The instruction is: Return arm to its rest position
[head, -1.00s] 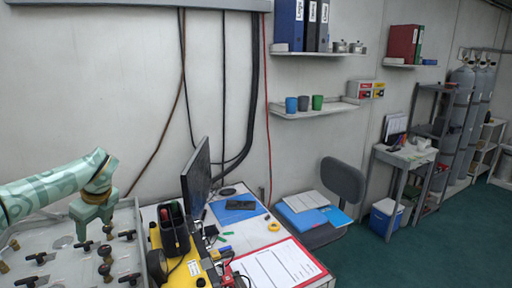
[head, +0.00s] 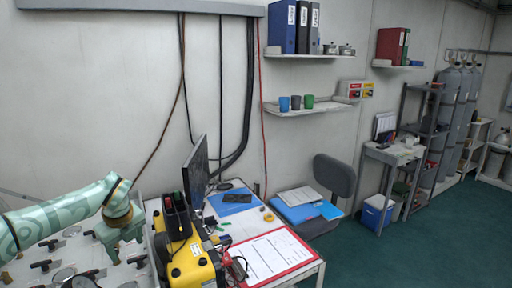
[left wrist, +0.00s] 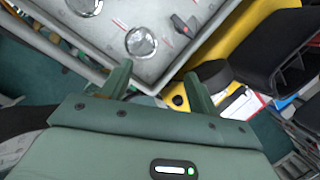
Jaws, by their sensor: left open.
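My left gripper (head: 122,250) is at the end of the pale green arm from the left. It hangs over the right edge of the grey air panel (left wrist: 105,35), near the yellow case (head: 190,262). In the left wrist view the two fingers (left wrist: 158,82) stand apart with nothing between them, in front of the panel's corner. The panel carries gauges (left wrist: 140,42) and dark valve handles (head: 47,266). My right arm and gripper are not in view.
Beside the panel, a desk holds the yellow case, a black bin (head: 173,215), a monitor (head: 195,170) and a red-edged clipboard (head: 270,256). A grey chair (head: 334,174) stands beyond. Open green floor (head: 400,250) lies to the right.

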